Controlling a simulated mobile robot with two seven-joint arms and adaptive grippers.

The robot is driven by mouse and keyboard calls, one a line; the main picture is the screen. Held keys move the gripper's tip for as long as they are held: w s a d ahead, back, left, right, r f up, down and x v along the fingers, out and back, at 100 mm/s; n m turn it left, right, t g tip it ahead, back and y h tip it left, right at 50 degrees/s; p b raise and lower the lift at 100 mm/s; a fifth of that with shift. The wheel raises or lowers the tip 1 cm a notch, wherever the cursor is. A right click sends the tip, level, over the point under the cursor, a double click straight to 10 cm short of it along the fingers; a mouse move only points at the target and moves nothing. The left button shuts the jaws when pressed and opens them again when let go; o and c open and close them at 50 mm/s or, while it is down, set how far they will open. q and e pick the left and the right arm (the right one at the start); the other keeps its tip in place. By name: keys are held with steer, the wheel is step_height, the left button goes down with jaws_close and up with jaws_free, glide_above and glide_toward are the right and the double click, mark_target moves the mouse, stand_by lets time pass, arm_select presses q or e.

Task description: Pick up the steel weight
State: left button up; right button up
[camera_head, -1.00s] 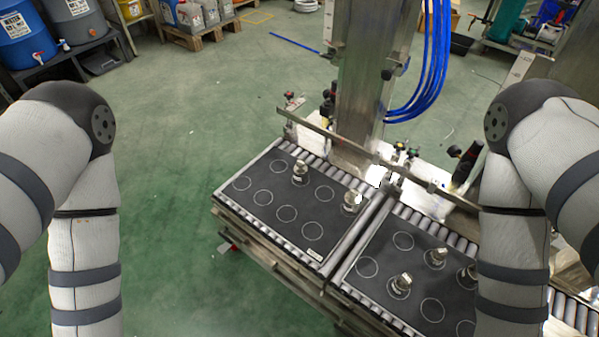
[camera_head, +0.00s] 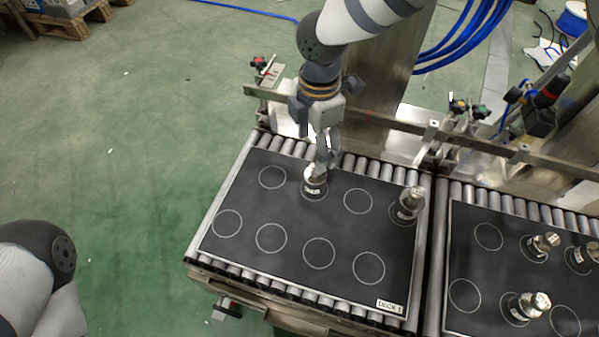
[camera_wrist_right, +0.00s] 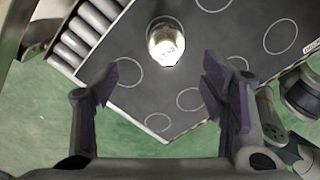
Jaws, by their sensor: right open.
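A shiny steel weight (camera_head: 315,188) stands upright in a ring in the far row of the dark deck labelled DECK 1 (camera_head: 290,205). A second steel weight (camera_head: 409,205) stands near that deck's right edge. My right gripper (camera_head: 327,160) points down just above the first weight and hides part of its top. In the right wrist view the right gripper (camera_wrist_right: 163,90) is open and empty. A steel weight (camera_wrist_right: 166,45) shows there beyond its fingertips, between the finger lines. My left gripper is out of view.
A second dark deck (camera_head: 485,275) to the right carries three more metal weights (camera_head: 527,306). Rollers (camera_head: 437,240) run between and around the decks. A metal rail (camera_head: 400,128) runs behind them. Rings at the front of the first deck are empty.

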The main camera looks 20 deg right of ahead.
mark_target(315, 178)
steer(key=f+b, duration=0.1)
steer(key=f, duration=0.3)
steer(key=f+b, duration=0.1)
steer(key=f, duration=0.6)
steer(key=shift+s+d+f+b, duration=0.2)
steer(key=shift+s+f+b, duration=0.1)
steer(key=shift+s+b, duration=0.1)
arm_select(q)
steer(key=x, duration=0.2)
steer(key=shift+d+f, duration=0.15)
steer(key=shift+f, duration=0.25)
arm_select(e)
steer(key=shift+w+r, duration=0.1)
steer(key=shift+r, duration=0.05)
jaws_close()
